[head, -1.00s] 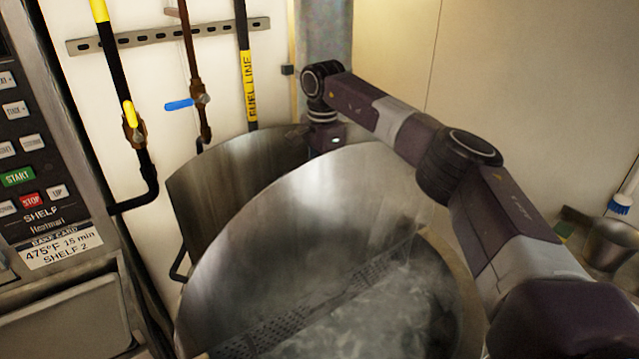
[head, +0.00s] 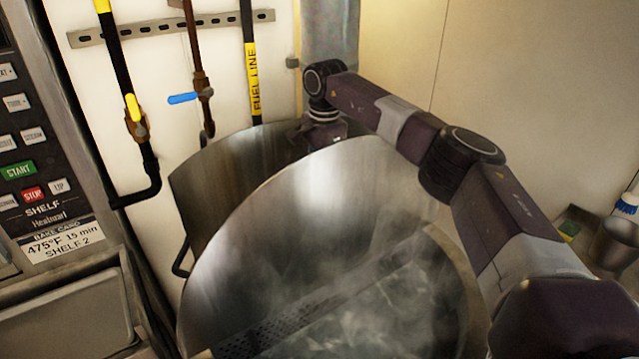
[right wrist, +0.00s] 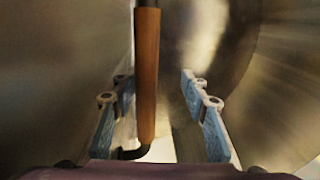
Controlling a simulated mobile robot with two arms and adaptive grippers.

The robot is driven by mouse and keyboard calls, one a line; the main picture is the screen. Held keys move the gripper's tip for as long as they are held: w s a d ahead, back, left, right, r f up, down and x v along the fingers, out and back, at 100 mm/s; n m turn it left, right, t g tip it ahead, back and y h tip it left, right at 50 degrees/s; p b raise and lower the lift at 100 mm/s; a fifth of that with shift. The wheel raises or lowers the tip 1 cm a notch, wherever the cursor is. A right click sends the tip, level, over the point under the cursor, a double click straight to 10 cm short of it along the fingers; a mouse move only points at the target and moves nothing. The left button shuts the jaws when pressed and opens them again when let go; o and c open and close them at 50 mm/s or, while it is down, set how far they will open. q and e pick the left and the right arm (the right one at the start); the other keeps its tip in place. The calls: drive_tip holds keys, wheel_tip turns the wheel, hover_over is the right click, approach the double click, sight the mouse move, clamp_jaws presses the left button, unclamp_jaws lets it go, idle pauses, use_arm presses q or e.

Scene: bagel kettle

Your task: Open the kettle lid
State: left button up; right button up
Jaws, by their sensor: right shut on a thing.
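The steel kettle lid (head: 290,205) stands raised and tilted in the head view, with the steaming kettle opening (head: 400,310) showing below and to its right. My right arm reaches over from the right, and its wrist is behind the lid's upper edge, so the fingers are hidden there. In the right wrist view, a brown handle (right wrist: 147,75) with a dark bent bracket stands between the fingers of my right gripper (right wrist: 160,110), closer to the left finger. The gripper is shut on this handle. My left gripper is not in view.
A curved steel panel (head: 225,175) stands behind the lid. Pipes with a yellow valve handle (head: 133,107) and a blue one (head: 182,99) run up the wall. An oven control panel (head: 30,150) is at left. A metal pot (head: 615,243) and blue brush (head: 626,203) sit far right.

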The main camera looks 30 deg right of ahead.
drive_tip(key=shift+w+d+r, duration=0.15)
drive_tip(key=shift+w+r, duration=0.05)
wheel_tip(320, 180, up, 12)
drive_tip(key=shift+s+f, duration=0.2)
drive_tip(key=shift+s, duration=0.2)
idle(0.5)
